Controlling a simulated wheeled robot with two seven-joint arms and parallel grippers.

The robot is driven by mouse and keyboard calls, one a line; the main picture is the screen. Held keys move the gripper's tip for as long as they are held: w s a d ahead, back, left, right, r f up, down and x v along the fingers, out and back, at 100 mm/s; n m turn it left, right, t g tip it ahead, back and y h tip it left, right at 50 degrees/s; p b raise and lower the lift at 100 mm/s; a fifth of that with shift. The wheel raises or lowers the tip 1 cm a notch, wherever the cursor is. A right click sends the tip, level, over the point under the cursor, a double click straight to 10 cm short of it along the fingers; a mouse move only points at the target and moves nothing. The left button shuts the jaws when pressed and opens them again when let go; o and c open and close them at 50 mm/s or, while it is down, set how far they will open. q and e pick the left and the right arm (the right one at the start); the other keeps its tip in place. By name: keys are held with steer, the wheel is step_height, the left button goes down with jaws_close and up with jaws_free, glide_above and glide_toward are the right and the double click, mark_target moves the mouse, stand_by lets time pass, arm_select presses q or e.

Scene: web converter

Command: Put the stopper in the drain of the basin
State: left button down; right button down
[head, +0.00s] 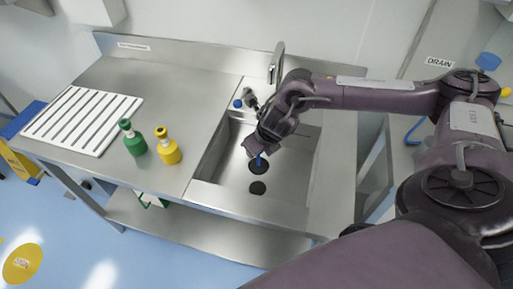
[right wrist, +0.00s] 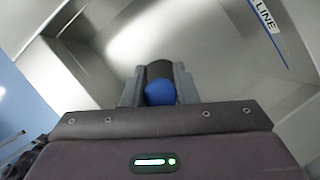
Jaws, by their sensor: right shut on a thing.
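The basin (head: 218,160) is a steel sink set into the counter. My right gripper (head: 257,152) reaches down into it and is shut on the stopper, which has a blue knob and a black disc (head: 259,168). The blue knob (right wrist: 160,93) also shows between the fingers (right wrist: 159,88) in the right wrist view. A dark round spot, which looks like the drain (head: 257,188), lies just in front of the stopper on the basin floor. The stopper appears apart from it; its exact height is unclear. My left gripper is out of view.
A faucet (head: 275,65) rises behind the basin, with a small blue-topped item (head: 238,104) at its left. A green bottle (head: 133,141) and a yellow bottle (head: 167,147) stand left of the basin. A white slatted rack (head: 82,119) lies farther left.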

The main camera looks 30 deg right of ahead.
step_height(320, 180, down, 13)
steer(key=shift+r+p, duration=0.1)
steer(key=shift+p, duration=0.45)
steer(key=shift+f, duration=0.35)
steer(key=shift+f, duration=0.1)
steer(key=c, duration=1.1)
jaws_free()
steer(key=shift+c, duration=0.2)
